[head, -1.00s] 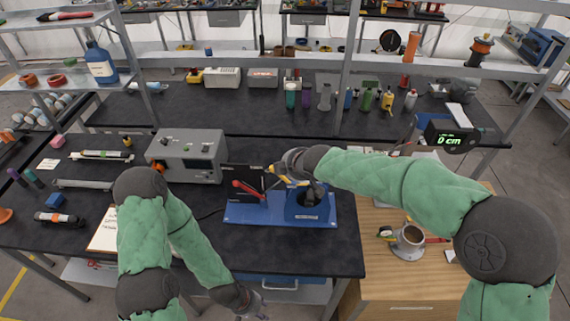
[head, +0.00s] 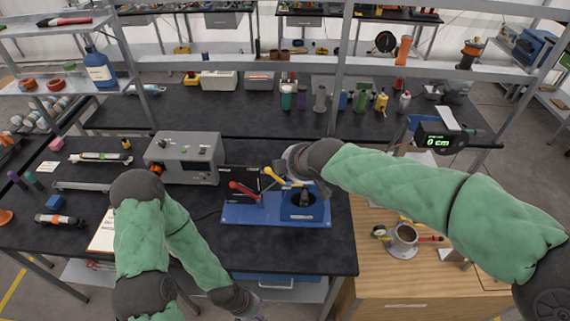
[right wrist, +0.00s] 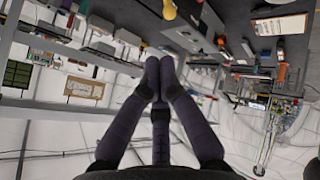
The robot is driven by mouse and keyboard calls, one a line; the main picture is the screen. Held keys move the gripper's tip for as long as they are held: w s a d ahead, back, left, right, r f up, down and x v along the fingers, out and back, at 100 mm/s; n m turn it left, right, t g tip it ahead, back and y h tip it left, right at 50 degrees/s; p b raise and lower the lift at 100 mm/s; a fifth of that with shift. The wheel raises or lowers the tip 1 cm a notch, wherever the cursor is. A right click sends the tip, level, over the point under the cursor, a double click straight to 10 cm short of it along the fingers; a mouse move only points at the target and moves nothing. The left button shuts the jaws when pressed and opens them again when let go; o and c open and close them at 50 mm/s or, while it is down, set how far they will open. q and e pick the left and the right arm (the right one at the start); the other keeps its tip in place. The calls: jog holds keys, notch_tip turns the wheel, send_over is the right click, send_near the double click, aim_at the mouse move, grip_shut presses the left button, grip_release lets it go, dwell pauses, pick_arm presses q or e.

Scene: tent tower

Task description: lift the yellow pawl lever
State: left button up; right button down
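The yellow pawl lever (head: 273,174) is on the blue winch-like fixture (head: 262,213) on the black bench. A red lever (head: 243,190) is to its left, and a dark round drum part (head: 303,199) is to its right. My right gripper (head: 284,183) is right at the yellow lever, partly covering it; contact cannot be told. In the right wrist view its fingers (right wrist: 160,72) are shut with tips together, nothing seen between them. My left gripper (head: 252,307) hangs low in front of the bench edge, its fingers too small to read.
A grey instrument box (head: 185,158) stands left of the fixture. A display reading 0 cm (head: 440,141) is at the back right. Shelf posts rise behind. The bench front is clear.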

pick_arm(q)
jog(key=shift+s+r, duration=0.1)
jog(key=shift+s, duration=0.05)
pick_arm(e)
jog(key=shift+v, duration=1.15)
pick_arm(q)
jog(key=shift+d, duration=0.1)
pick_arm(e)
jog(key=shift+s, duration=0.15)
